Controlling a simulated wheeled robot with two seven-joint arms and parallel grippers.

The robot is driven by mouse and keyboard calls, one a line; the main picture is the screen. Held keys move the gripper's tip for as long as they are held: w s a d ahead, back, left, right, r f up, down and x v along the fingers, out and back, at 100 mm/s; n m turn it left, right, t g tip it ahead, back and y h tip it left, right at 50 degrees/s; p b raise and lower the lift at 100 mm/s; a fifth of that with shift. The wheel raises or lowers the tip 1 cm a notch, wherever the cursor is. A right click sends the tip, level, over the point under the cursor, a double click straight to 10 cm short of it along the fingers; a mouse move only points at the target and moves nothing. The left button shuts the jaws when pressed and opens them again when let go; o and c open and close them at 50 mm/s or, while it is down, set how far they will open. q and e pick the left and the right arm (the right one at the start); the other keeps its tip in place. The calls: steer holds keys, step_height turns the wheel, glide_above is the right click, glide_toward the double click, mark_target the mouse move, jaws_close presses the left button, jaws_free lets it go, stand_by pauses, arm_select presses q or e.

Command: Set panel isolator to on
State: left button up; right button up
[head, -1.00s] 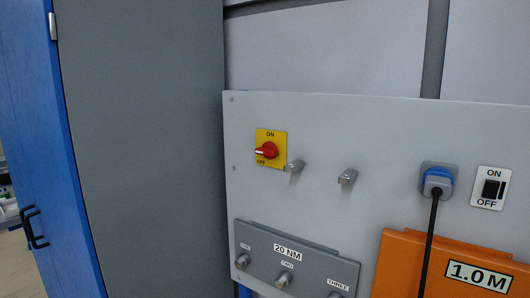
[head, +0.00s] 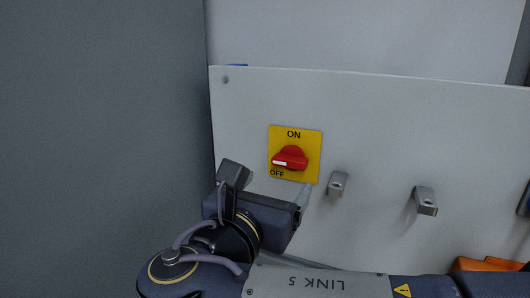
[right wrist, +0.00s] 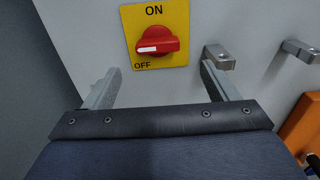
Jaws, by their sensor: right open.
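The panel isolator is a red rotary knob (head: 290,158) on a yellow plate (head: 311,166) on the grey panel. ON is printed at the top and OFF at the lower left. The knob's white-marked end points left, next to OFF. In the right wrist view the knob (right wrist: 157,42) lies ahead of my right gripper (right wrist: 160,72), between the lines of its two spread fingers, which look apart from it. In the head view the right gripper (head: 272,190) is just below and left of the plate, open and empty. My left gripper is not in view.
Two grey metal hooks (head: 338,184) (head: 425,200) stick out of the panel (head: 390,120) right of the isolator; the nearer one is close to the right finger. A grey wall (head: 100,110) stands to the left. An orange part (head: 490,264) shows at lower right.

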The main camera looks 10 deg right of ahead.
mark_target(288, 164)
steer(key=x, duration=0.3)
steer(key=p+x, duration=0.1)
steer(key=x, duration=0.3)
steer(key=shift+w+r, duration=0.25)
steer(key=shift+w, duration=0.1)
steer(key=c, duration=1)
